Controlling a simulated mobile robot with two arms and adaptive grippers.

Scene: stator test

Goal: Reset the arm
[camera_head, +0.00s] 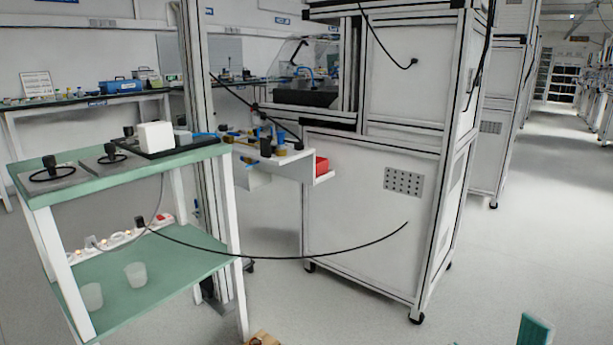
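Neither of my arms and neither of my grippers shows in the head view, so their state is hidden. A tall white cabinet (350,200) on casters stands in the middle, with a windowed bay in its upper left. No part that I can name as a stator is clear.
A green-topped bench (70,188) stands at left, with a white block (155,136) on top and a power strip (120,238) and clear cups below. A black cable (300,257) hangs before the cabinet. The floor (530,240) at right is open.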

